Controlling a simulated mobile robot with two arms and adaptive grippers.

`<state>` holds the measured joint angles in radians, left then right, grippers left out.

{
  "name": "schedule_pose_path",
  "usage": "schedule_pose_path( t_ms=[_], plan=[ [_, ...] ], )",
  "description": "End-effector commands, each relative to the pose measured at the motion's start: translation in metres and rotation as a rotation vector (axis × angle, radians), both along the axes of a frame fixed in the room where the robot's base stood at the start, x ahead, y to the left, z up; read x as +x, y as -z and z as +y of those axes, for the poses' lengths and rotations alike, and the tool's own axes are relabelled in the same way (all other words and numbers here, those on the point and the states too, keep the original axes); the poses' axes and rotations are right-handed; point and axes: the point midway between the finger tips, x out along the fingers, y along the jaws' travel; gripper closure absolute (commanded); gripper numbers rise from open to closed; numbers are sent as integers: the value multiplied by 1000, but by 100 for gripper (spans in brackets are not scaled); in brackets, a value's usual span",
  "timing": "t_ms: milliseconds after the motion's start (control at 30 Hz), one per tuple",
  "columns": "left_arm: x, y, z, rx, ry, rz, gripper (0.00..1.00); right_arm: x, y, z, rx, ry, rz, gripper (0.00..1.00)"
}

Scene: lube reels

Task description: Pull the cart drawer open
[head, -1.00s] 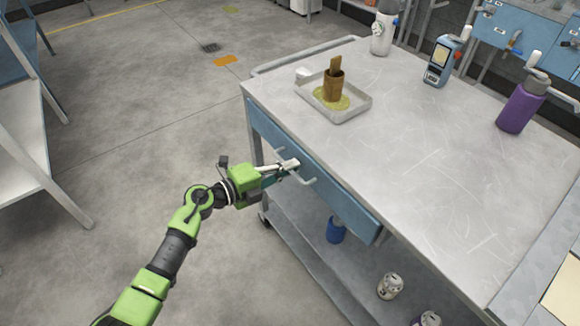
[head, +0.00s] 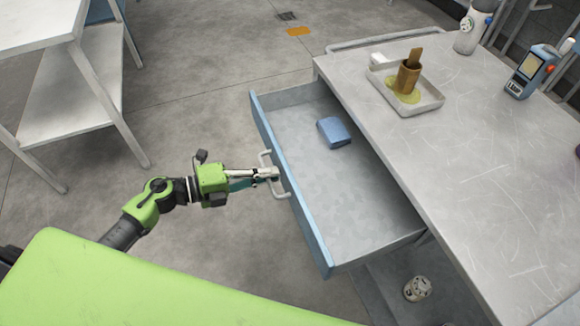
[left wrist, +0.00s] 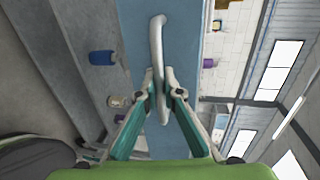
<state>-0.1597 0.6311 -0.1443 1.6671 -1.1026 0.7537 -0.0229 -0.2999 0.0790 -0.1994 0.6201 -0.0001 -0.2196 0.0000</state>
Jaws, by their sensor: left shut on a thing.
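The cart drawer (head: 365,205) has a blue front and stands well out from under the cart's grey top (head: 470,150). A folded blue cloth-like item (head: 334,132) lies inside it, near the back. My left gripper (head: 274,173) is shut on the drawer's pale bar handle (head: 281,193), on the outer side of the blue front. In the left wrist view the two fingers (left wrist: 160,92) close around the handle (left wrist: 157,42), which runs up the blue drawer front (left wrist: 185,35). My right gripper is not in view.
On the cart top, a metal tray (head: 428,104) holds a brown cup (head: 408,78) in a yellowish spill. A can (head: 417,288) sits on the lower shelf. A white table (head: 60,100) stands at left; floor between is clear.

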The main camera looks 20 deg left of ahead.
Motion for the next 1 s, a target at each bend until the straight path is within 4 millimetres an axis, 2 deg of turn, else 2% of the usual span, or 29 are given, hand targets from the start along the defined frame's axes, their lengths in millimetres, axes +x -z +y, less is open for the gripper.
schedule_pose_path(
  t_ms=[100, 300, 733, 767, 1000],
  plan=[
    [-10, 2, 13, 2, 0, 3, 100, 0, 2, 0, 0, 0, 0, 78],
    [-17, 1, 23, 1, -1, 0, 100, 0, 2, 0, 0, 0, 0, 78],
    [-18, 0, 25, -1, 0, -1, 100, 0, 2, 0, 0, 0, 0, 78],
    [-18, 0, 25, -1, 0, -1, 86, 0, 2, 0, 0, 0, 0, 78],
    [-18, 0, 25, -1, 0, -1, 86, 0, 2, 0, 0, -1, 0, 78]
  ],
)
